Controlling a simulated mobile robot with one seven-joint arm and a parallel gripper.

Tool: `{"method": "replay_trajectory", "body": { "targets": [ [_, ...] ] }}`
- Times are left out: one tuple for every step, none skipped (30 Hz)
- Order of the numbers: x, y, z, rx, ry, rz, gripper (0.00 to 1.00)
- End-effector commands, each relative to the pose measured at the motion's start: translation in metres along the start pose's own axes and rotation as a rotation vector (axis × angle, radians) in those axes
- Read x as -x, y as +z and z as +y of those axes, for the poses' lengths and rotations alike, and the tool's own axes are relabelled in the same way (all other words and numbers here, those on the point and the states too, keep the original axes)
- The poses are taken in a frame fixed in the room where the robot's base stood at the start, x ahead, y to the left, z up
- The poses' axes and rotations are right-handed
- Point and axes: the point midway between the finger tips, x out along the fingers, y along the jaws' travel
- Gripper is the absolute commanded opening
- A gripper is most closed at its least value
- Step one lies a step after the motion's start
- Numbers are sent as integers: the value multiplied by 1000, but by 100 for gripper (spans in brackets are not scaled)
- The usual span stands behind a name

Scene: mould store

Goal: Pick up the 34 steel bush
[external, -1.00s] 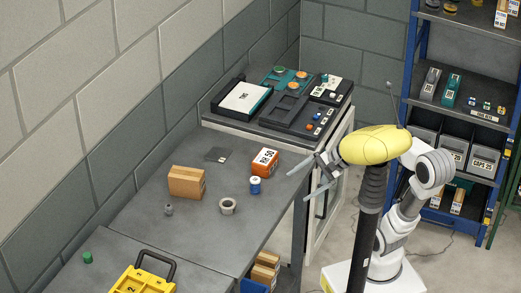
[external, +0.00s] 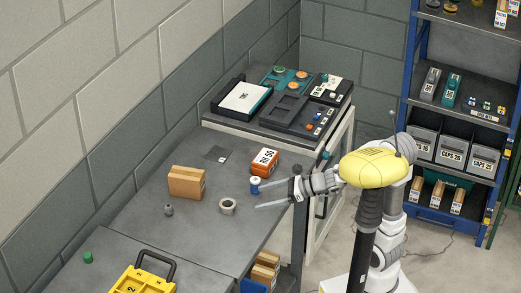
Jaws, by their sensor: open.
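Two grey, bush-like things lie on the grey workbench (external: 150,228): a small dark grey piece (external: 169,210) at the left and a wider pale ring (external: 228,206) with an open hole. No number can be read on either, so I cannot tell which is the 34 steel bush. My gripper (external: 258,197) is open and empty at the bench's right side, its fingers pointing left. In the picture the fingertips are a little right of the pale ring, apart from it. Their height above the bench is unclear.
A blue-and-white spool (external: 255,185) stands close to my upper finger. Behind it is an orange box (external: 265,161). A cardboard box (external: 187,182) stands behind the grey pieces. A yellow case (external: 142,281) and green cap (external: 88,257) are at the front. The bench between is clear.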

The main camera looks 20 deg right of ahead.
Motion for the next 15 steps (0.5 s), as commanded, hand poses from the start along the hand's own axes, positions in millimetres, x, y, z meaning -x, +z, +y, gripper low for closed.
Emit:
{"method": "replay_trajectory", "body": {
  "targets": [
    [-3,3,1,-4,3,5,97],
    [-5,3,1,-3,2,5,97],
    [-8,2,1,-2,1,6,97],
    [-10,2,1,-3,0,6,97],
    [-15,0,1,-1,1,6,97],
    [-23,-1,1,1,2,5,97],
    [-28,-2,1,1,2,5,97],
    [-33,-2,1,1,2,5,97],
    [-40,-2,1,2,2,6,97],
    [-48,-5,1,3,1,4,97],
    [-54,-5,1,4,2,3,97],
    [-62,-4,1,3,1,3,97],
    [-66,-4,1,3,1,3,97],
    [-71,-4,0,3,0,3,97],
    [-76,-3,0,3,0,3,97]
  ]
}}
